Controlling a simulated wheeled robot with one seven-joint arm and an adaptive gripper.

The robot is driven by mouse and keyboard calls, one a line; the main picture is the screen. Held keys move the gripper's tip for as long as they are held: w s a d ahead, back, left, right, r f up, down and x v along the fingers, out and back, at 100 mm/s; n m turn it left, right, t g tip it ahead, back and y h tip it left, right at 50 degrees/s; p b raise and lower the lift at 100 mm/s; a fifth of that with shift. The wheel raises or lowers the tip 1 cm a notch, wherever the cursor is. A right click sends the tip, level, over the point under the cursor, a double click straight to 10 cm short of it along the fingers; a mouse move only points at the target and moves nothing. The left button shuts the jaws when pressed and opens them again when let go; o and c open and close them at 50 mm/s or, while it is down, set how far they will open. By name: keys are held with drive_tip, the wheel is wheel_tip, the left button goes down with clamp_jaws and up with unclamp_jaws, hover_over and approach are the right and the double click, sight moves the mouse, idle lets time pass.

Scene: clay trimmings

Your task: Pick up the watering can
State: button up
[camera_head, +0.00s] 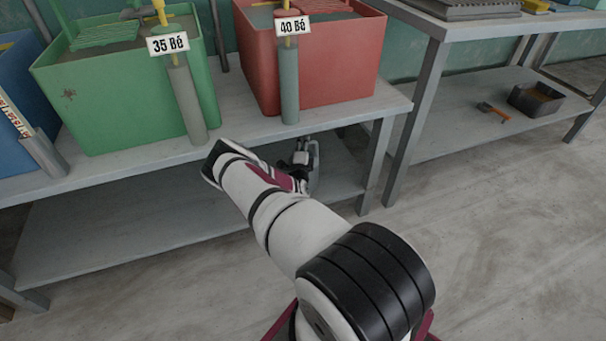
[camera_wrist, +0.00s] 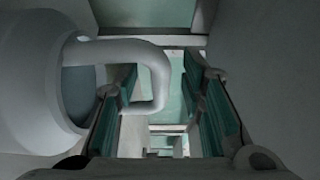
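The watering can (camera_wrist: 28,85) is a pale grey rounded body at the left of the wrist view, cut off by the frame edge. Its curved handle (camera_wrist: 158,78) reaches right from the body and bends down between my fingers. My gripper (camera_wrist: 166,95) is open, with teal-padded fingers on both sides of the handle. A gap shows between the handle and the right finger; contact with the left finger cannot be told. In the head view my gripper (camera_head: 307,166) is partly hidden behind my arm, at the lower shelf under the bench. I cannot make out the can there.
Green (camera_head: 120,105) and red (camera_head: 335,65) bins stand on the bench top (camera_head: 235,133) above my gripper. The lower shelf (camera_head: 130,220) looks bare at left. A bench leg (camera_head: 375,165) stands right of my gripper.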

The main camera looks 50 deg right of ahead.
drive_tip(key=shift+w+d, duration=0.1)
drive_tip(key=shift+d, duration=0.05)
clamp_jaws()
drive_tip(key=shift+r, duration=0.2)
